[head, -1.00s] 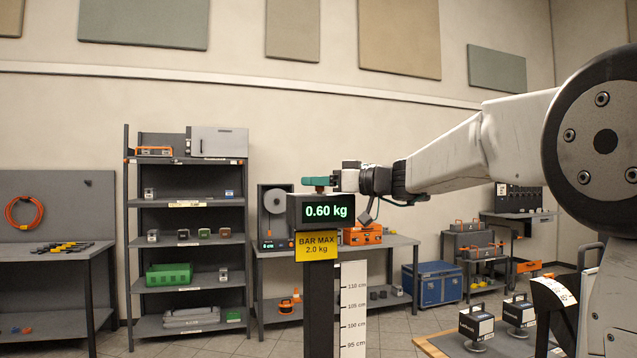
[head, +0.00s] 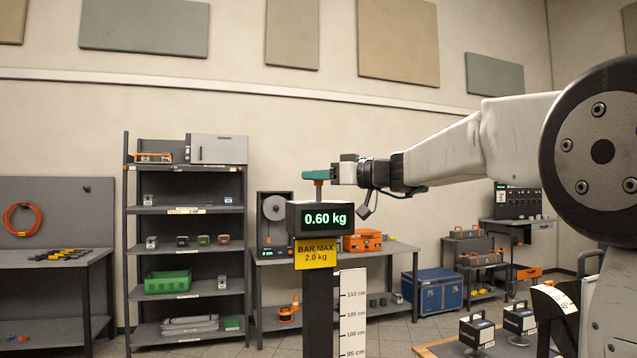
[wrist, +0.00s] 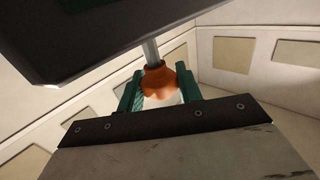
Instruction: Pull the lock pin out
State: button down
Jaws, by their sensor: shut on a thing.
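The lock pin has an orange-red knob (wrist: 159,82) and a grey metal shaft (wrist: 150,50). In the wrist view the shaft runs from the knob to the edge of a dark housing (wrist: 100,30); its far end is hidden. My gripper (wrist: 158,88) has its green fingers shut on the knob, one on each side. In the head view my gripper (head: 317,175) is above the dark display box (head: 293,220), which reads 0.60 kg. A short reddish part of the pin (head: 319,184) shows between the fingers and the box top.
The box stands on a dark post with a yellow "BAR MAX 2.0 kg" label (head: 316,254) and a white height scale (head: 352,310). A shelf rack (head: 190,255) and a bench (head: 400,247) stand behind. Black boxes (head: 477,331) sit on a low surface at lower right.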

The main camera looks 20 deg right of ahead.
jog(key=shift+r, duration=0.3)
jog(key=c, duration=1)
grip_release()
jog(key=shift+f, duration=0.1)
jog(key=v, duration=0.7)
jog(key=shift+s+d, duration=0.3)
